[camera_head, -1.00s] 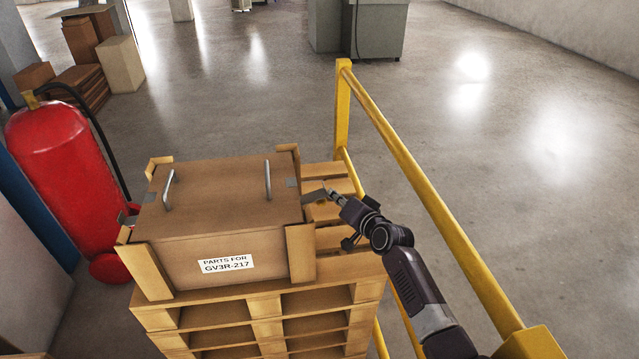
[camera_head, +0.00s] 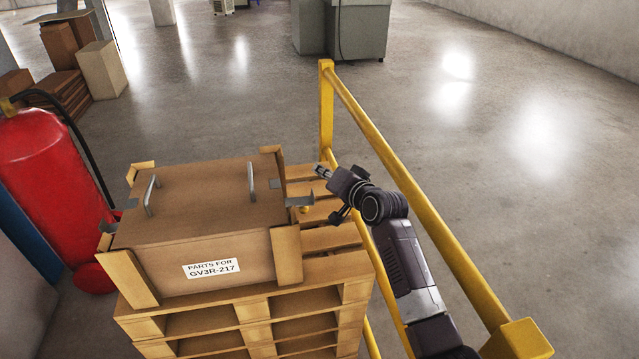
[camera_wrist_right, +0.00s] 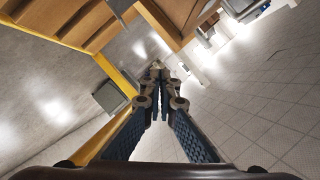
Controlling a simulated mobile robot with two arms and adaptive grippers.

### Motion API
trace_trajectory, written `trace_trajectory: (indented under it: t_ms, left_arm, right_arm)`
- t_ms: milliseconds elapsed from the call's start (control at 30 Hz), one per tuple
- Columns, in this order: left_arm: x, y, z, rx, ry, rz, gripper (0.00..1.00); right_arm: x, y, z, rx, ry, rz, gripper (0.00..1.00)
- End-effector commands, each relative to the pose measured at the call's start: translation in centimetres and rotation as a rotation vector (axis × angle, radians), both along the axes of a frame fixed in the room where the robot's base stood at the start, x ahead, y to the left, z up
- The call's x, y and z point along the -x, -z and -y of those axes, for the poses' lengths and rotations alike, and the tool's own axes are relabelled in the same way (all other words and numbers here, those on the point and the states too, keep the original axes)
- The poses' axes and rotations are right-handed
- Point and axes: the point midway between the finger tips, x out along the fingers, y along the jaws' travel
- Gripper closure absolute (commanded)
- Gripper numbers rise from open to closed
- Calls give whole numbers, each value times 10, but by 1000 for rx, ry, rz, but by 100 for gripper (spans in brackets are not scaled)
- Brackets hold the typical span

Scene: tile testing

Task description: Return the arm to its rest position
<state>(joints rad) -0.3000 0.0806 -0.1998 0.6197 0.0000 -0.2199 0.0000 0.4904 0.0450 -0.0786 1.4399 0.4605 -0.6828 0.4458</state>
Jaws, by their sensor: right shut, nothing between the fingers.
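My right gripper (camera_head: 324,172) is at the right of the wooden crate, above the pallet's right part and left of the yellow railing. It is shut and empty; in the right wrist view its two fingers (camera_wrist_right: 158,78) meet at the tips. My right arm (camera_head: 405,265) comes in from the lower right and passes over the railing in the picture. My left gripper is not in view.
A wooden crate (camera_head: 205,208) with two metal handles and a label sits on stacked wooden pallets (camera_head: 245,315). A yellow railing (camera_head: 420,205) runs along the right side. A red fire extinguisher (camera_head: 45,180) stands at the left. Open floor lies behind and right.

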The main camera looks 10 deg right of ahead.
Motion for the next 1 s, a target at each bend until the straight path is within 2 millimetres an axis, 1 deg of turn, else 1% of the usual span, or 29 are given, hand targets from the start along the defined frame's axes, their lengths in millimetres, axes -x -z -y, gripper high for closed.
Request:
trace_trajectory:
  t_ms: [133,400,467,567,667,700,767,800,867,900,967,1000]
  left_arm:
    - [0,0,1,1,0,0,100]
    - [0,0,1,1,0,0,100]
    - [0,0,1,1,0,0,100]
    - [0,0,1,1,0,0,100]
    - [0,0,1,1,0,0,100]
    - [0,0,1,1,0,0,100]
    - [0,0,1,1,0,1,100]
    - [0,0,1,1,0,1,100]
    - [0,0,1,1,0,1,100]
    - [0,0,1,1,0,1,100]
    - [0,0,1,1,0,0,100]
    - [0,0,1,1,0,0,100]
  right_arm:
    - [0,-6,1,0,0,-1,100]
    - [0,-6,1,0,0,-1,100]
    - [3,-2,0,7,-2,-7,100]
    - [20,18,0,50,-16,-38,100]
    - [57,55,1,139,-47,-100,100]
    - [77,72,2,183,-64,-133,100]
    - [111,98,5,254,-92,-184,100]
    - [134,114,6,301,-113,-221,100]
    - [170,134,10,370,-144,-274,100]
    - [194,147,13,415,-164,-308,100]
    - [232,163,18,478,-196,-363,100]
    - [257,172,22,520,-217,-400,100]
